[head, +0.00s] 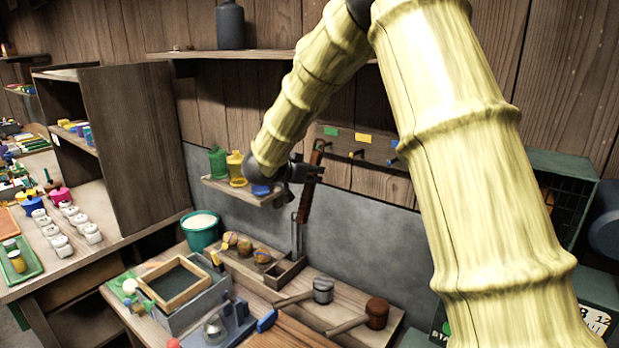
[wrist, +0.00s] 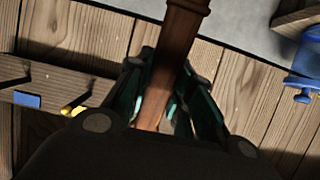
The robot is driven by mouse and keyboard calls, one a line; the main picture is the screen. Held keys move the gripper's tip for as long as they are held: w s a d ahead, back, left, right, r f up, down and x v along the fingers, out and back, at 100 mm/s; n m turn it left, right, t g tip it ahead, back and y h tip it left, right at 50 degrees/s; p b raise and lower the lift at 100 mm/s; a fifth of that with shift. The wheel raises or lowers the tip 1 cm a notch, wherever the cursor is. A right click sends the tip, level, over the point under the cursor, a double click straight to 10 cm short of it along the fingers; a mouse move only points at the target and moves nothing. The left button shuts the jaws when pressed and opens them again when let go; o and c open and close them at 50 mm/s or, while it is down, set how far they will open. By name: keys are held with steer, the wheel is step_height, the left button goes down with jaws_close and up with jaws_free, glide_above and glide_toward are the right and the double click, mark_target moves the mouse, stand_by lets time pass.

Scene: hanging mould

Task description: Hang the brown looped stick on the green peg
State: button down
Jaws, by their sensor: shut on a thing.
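My gripper (head: 304,173) is shut on the brown looped stick (head: 307,202), which hangs nearly upright and slightly tilted. The stick's upper end overlaps the peg rail (head: 343,145) just below the green label (head: 330,131). I cannot tell whether its loop is around the green peg or in front of it; the peg itself is hidden. In the wrist view the brown stick (wrist: 177,40) runs between the fingers of my gripper (wrist: 156,108). The green label is hidden there.
The yellow label (head: 363,137) and blue label (head: 393,144) mark neighbouring pegs to the right. A small shelf (head: 238,193) with green, yellow and blue bottles is left of my gripper. A cluttered bench with a wooden frame (head: 172,300) stands below.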

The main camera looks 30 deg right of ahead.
steer(key=shift+w+d+f, duration=0.25)
steer(key=shift+w+f, duration=0.1)
steer(key=shift+w, duration=0.25)
steer(key=shift+w+d, duration=0.15)
steer(key=shift+d, duration=0.05)
steer(key=shift+d+f+p, duration=0.35)
steer(key=shift+d+p, duration=0.15)
steer(key=shift+d, duration=0.3)
steer(key=shift+w, duration=0.15)
